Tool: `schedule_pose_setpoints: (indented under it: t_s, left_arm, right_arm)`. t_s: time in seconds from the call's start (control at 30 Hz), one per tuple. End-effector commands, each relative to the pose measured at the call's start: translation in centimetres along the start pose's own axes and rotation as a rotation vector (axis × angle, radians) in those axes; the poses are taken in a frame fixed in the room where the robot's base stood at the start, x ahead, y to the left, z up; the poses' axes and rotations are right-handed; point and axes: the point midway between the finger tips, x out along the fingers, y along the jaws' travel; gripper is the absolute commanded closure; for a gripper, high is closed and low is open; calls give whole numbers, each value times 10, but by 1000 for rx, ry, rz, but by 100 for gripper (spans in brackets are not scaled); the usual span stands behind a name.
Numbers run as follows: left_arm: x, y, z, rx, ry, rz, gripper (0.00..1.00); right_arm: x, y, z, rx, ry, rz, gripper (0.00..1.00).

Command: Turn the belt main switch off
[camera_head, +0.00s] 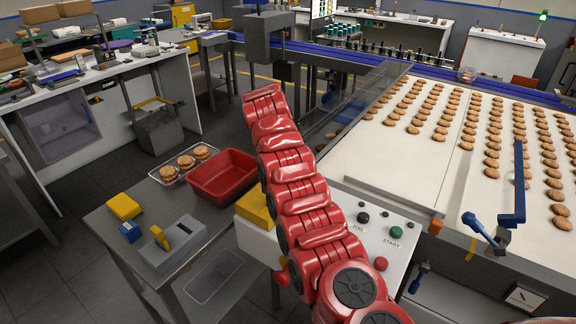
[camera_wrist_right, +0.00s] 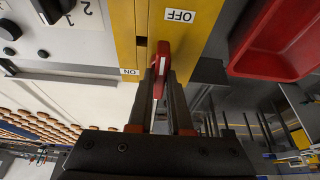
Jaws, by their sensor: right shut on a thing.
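In the right wrist view, the belt main switch is a red lever (camera_wrist_right: 163,62) with a white stripe on a yellow housing (camera_wrist_right: 209,50). My right gripper (camera_wrist_right: 160,88) is shut on the lever, one finger on each side. The OFF label (camera_wrist_right: 180,15) is above and right of the lever. The ON label (camera_wrist_right: 129,71) is just left of it. I cannot tell the lever's exact angle. In the head view, part of the yellow housing (camera_head: 254,207) shows behind my red right arm, which hides the lever and my right gripper. My left gripper is not in view.
A red bin (camera_head: 222,176) stands close beside the housing. A control panel (camera_head: 397,222) with JOG and START buttons is to its right. The biscuit belt (camera_head: 408,160) lies behind the panel. A side table holds a grey block (camera_head: 180,245) and a yellow block (camera_head: 123,206).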

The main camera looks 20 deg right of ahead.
Motion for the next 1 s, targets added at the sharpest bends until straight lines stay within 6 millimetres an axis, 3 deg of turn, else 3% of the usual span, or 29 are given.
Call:
schedule_pose_setpoints:
  t_s: [0.67,0.7,0.83,1.0]
  left_arm:
    - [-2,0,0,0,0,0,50]
    - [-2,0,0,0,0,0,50]
    - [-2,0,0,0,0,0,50]
    - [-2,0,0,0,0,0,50]
  right_arm:
    - [0,0,0,36,0,16,100]
    - [0,0,0,36,0,16,77]
    - [0,0,0,36,0,16,54]
    - [0,0,0,35,0,15,52]
